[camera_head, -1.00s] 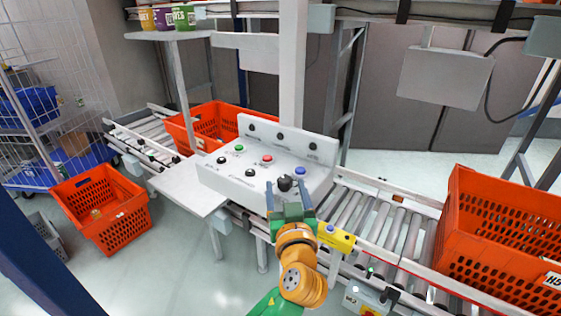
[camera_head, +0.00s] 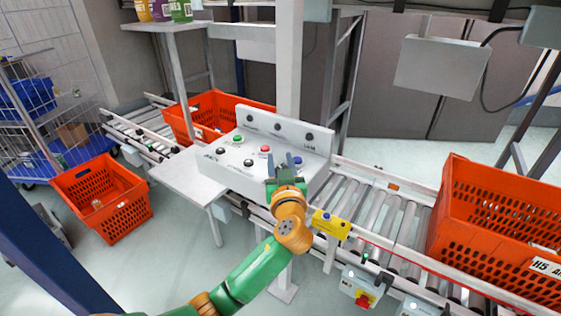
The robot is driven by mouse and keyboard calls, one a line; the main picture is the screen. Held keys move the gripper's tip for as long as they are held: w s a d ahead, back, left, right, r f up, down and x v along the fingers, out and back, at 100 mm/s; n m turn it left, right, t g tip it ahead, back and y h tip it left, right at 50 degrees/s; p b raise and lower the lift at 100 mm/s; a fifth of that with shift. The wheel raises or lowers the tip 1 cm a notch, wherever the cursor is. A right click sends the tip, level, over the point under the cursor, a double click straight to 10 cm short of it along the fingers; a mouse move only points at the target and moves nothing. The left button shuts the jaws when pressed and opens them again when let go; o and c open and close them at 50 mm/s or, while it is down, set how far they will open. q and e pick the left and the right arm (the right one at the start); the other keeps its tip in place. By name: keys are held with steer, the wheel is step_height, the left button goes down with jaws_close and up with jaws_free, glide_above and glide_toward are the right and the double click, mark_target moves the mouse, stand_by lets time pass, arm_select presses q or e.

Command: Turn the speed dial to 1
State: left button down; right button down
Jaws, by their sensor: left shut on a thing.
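The white control panel (camera_head: 215,172) stands beside the roller conveyor, with a sloped face and an upright back plate. The dial's pointer and setting cannot be read. My right gripper is not in view.
An orange tote (camera_head: 485,215) stands on the conveyor at right. Another tote (camera_head: 215,104) is behind the panel, and one (camera_head: 120,205) is lower left. A yellow button box (camera_head: 331,224) sits on the conveyor rail close to my wrist. A white post (camera_head: 289,60) rises behind the panel.

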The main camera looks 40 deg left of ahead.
arm_select(q)
steer(key=shift+f+b, duration=0.15)
steer(key=shift+b, duration=0.2)
steer(key=n+g+y+b, duration=0.1)
steer(key=b, duration=0.1)
steer(key=n+g+y+b, duration=0.1)
steer(key=g+b, duration=0.1)
steer(key=b, duration=0.1)
steer(key=n+g+y+b, duration=0.1)
steer(key=n+y+b, duration=0.1)
steer(key=shift+s+a+f+g+b, duration=0.3)
steer(key=shift+s+f+g, duration=0.05)
steer(key=shift+s+g, duration=0.05)
steer(key=shift+s+a+r+n+g+y+b, duration=0.15)
steer(key=shift+r+n+g+y+b, duration=0.2)
steer(key=shift+g, duration=0.25)
steer(key=shift+r, duration=0.15)
steer(key=shift+c, duration=2.2)
jaws_free()
steer(key=shift+s+d, duration=0.1)
steer(key=shift+d, duration=0.2)
steer(key=b+v, duration=0.1)
steer(key=v, duration=0.5)
steer(key=shift+s+d+b, duration=0.1)
steer(key=shift+d+b, duration=0.2)
steer(key=shift+b, duration=0.1)
steer(key=shift+a, duration=0.1)
